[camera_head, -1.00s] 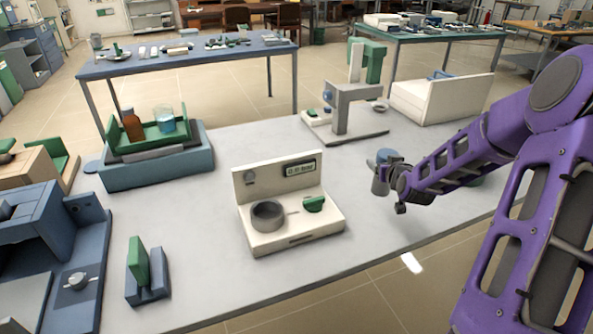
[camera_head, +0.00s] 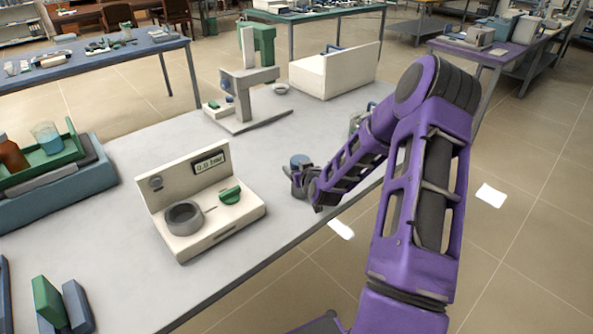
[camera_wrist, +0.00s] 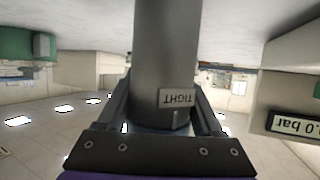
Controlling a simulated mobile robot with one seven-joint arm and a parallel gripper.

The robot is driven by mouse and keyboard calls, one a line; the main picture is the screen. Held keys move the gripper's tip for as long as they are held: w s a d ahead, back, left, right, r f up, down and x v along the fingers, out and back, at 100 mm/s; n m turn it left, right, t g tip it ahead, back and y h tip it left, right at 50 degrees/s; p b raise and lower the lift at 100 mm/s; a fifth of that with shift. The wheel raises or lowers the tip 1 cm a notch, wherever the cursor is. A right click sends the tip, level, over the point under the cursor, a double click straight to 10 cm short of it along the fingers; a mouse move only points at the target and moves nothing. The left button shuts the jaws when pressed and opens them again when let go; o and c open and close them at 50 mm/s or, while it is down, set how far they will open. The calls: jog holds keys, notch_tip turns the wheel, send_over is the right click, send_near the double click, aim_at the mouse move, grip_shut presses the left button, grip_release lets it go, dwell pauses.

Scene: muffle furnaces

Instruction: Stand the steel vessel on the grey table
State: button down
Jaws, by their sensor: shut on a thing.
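The steel vessel (camera_head: 299,162) shows small in the head view, a grey cylinder with a bluish top. The vessel is over the right front part of the grey table (camera_head: 250,135). I cannot tell whether its base touches the tabletop.
A cream device with a display (camera_head: 200,205) stands left of the vessel. A grey stand (camera_head: 245,95) and a cream box (camera_head: 335,72) are behind. A small greenish item (camera_head: 357,120) is partly hidden by my arm. Bare tabletop lies around the vessel; the front edge is close.

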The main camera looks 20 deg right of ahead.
jog(key=shift+f, duration=0.2)
jog(key=shift+f+b, duration=0.25)
jog(key=shift+b, duration=0.05)
jog(key=shift+c, duration=0.2)
grip_release()
jog(key=shift+r, duration=0.15)
jog(key=shift+r+p, duration=0.15)
jog(key=shift+p, duration=0.3)
jog(key=v, duration=1.2)
